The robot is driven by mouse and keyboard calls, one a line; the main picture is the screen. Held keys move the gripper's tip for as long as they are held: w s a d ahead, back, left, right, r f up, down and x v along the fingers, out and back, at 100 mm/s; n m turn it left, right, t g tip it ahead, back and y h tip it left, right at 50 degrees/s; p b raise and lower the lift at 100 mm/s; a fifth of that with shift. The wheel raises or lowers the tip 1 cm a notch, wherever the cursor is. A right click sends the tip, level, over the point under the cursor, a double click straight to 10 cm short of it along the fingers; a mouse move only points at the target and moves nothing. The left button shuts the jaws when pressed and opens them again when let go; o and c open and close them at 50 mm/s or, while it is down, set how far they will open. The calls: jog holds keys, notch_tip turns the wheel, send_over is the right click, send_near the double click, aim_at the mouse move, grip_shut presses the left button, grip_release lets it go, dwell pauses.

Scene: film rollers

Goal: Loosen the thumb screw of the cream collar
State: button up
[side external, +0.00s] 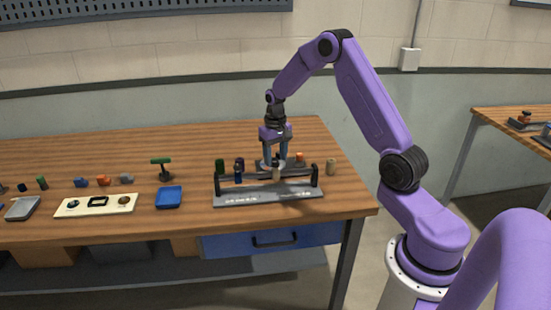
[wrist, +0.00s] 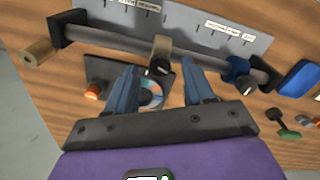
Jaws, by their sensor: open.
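The cream collar (wrist: 162,44) sits around a grey shaft in the wrist view. Its thumb screw (wrist: 155,68), with a dark head and a pale face, points toward my gripper. My gripper (wrist: 160,70) is open, with one blue finger on each side of the screw; I see gaps and no contact. In the side view my gripper (side external: 273,165) points down over the rack, and the cream collar (side external: 276,175) shows small below it, partly hidden. The shaft (wrist: 115,42) runs between two black end supports on a grey base (side external: 268,196) with printed marks.
A blue collar (wrist: 236,68) with its own screw shares the shaft. A dark plate with a shiny disc (wrist: 152,94) and an orange knob (wrist: 93,90) lies close by. A cream cylinder (side external: 331,167) stands right of the rack; a blue tray (side external: 169,197) lies left.

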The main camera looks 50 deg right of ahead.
jog(key=shift+f, duration=0.55)
grip_shut()
jog(key=shift+n, duration=2.3)
grip_release()
